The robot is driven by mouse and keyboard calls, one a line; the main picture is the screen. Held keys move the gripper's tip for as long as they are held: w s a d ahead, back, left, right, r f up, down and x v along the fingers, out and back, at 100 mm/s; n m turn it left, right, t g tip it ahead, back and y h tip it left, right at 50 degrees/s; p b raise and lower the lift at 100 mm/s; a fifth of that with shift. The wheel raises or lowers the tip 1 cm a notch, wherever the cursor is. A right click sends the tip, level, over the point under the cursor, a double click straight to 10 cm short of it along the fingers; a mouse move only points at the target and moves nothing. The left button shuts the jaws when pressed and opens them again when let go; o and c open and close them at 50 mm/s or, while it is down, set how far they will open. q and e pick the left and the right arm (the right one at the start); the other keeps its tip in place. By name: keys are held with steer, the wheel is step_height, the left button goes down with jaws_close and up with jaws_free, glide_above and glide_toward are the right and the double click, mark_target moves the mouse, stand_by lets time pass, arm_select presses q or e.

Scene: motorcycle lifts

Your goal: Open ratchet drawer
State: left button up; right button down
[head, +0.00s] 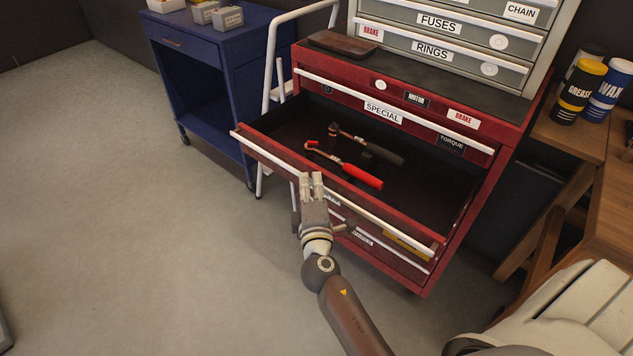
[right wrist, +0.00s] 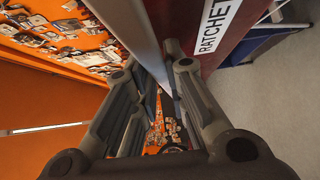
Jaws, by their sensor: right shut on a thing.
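The red tool cabinet's ratchet drawer (head: 425,196) is pulled well out, with its dark inside showing. A red-handled ratchet (head: 350,170) and a black-handled ratchet (head: 375,147) lie in it. A long pale handle strip (head: 390,218) runs along its front edge. My right gripper (head: 311,180) is at this strip, left of its middle. In the right wrist view the fingers are shut on the strip (right wrist: 145,35), beside the RATCHET label (right wrist: 215,30) on the red drawer front. My left gripper is not in view.
A shut drawer labelled SPECIAL (head: 383,111) is above. A blue cart (head: 205,75) and a white frame (head: 270,75) stand to the left. A wooden bench (head: 590,150) with grease and wax cans is at right. The floor at left is clear.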

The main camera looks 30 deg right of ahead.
stand_by(0.4)
steer(key=c, duration=1.5)
jaws_free()
steer(key=shift+o, duration=0.2)
steer(key=v, duration=1.2)
